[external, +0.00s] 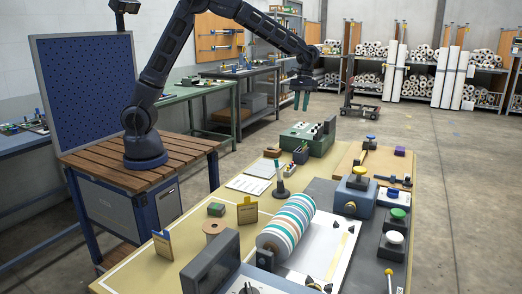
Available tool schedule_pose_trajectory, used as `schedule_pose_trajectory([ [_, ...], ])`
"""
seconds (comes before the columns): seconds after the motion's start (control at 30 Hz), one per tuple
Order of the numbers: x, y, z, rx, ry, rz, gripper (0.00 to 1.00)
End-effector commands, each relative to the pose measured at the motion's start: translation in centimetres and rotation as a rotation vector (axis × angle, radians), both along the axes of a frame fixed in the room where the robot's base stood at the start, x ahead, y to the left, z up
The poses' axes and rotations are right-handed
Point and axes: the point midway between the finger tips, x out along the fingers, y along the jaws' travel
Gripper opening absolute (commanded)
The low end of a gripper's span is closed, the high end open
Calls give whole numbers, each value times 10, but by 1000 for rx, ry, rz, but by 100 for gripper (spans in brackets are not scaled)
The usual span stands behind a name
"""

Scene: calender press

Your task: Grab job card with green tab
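Two tan cards stand upright on the workbench: one card (162,246) near the left edge and another card (247,212) behind it to the right. My gripper (301,104) hangs high above the far end of the bench, fingers pointing down. Its two fingers are apart with nothing between them, well away from the cards.
A striped roller (287,226) fills the bench middle. A green machine (307,138) is at the back; button boxes (394,218) line the right.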

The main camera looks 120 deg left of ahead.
Motion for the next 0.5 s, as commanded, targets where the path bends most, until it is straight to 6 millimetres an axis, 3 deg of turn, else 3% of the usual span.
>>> schedule_pose_trajectory([
  [0.03, 4, 15, -15, -15, 16, 33, 28],
  [0.2, 11, 54, -52, -54, 56, 131, 28],
  [0.4, 14, 78, -75, -79, 81, 191, 28],
  [0.5, 14, 80, -80, -82, 85, 199, 28],
])
